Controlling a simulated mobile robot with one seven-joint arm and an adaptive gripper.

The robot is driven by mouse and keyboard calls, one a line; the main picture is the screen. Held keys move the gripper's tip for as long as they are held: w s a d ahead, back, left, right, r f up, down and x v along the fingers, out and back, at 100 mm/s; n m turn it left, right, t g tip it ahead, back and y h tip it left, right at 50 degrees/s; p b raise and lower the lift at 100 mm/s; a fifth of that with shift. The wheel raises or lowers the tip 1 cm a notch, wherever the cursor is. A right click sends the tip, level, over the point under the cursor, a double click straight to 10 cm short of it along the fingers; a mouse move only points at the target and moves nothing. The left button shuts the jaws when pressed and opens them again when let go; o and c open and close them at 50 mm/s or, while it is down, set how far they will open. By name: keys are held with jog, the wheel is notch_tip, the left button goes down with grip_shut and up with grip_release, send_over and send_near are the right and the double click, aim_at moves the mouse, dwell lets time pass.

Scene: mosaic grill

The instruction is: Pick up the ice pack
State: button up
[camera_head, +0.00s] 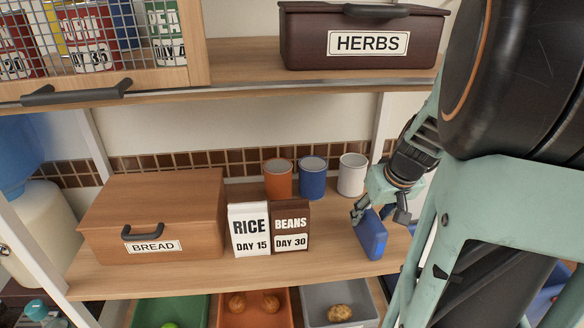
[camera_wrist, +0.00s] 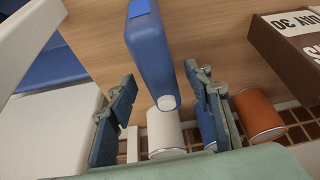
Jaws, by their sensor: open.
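The ice pack (camera_head: 371,236) is a flat blue block standing upright near the front edge of the middle shelf, at the right. In the wrist view the ice pack (camera_wrist: 150,45) shows a white round cap on the end towards my gripper. My gripper (camera_head: 380,213) is open at the top of the pack, with its fingers to either side. In the wrist view my gripper (camera_wrist: 159,80) has one finger left and one right of the capped end. Part of the pack's upper end is hidden in the head view.
Orange (camera_head: 278,179), blue (camera_head: 313,178) and white (camera_head: 352,175) cans stand behind. Rice (camera_head: 249,229) and beans (camera_head: 290,227) packages and a bread box (camera_head: 152,215) stand left. The upper shelf with a herbs box (camera_head: 362,37) is above. Bins (camera_head: 305,290) sit below.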

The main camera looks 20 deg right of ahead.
aim_at(364, 227)
jog(key=shift+x, duration=2.75)
jog(key=shift+s+a+f, duration=0.1)
jog(key=shift+s, duration=0.1)
jog(key=shift+f, duration=0.25)
jog(key=shift+c, duration=0.5)
grip_shut()
